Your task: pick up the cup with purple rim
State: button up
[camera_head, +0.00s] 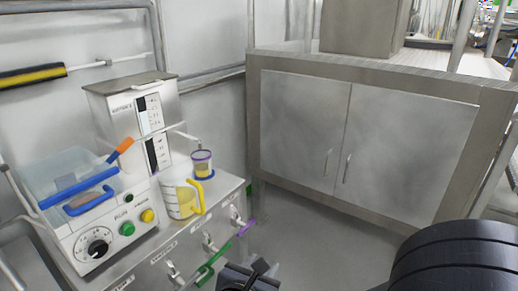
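The cup with the purple rim (203,163) is small and clear, with yellowish contents. It stands upright on a blue round base on the metal counter, below the tip of a thin spout. My gripper (254,275) is at the bottom edge of the view, in front of the counter and well apart from the cup. Only its dark upper part shows, so I cannot tell how far its fingers are open.
A clear jug with a yellow handle (183,197) stands just in front-left of the cup. A control unit (100,235) and a blue-handled basin (75,180) are further left. Green and purple valve levers (210,268) stick out from the counter front. A grey cabinet (365,145) stands behind right.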

aim_at(202, 160)
jog(key=i+l+z, duration=0.2)
jog(key=i, duration=0.3)
jog(key=i+z, duration=0.15)
jog(key=i, duration=0.4)
jog(key=i+u, duration=0.25)
jog(key=u, duration=0.25)
jog(key=i+l+u, duration=0.1)
jog(key=i+u, duration=0.15)
jog(key=u, duration=0.2)
jog(key=i+l+u, duration=0.2)
jog(key=u, duration=0.3)
jog(key=i+l+u, duration=0.2)
jog(key=u, duration=0.25)
jog(key=i+l+u, duration=0.45)
jog(key=k+j, duration=0.1)
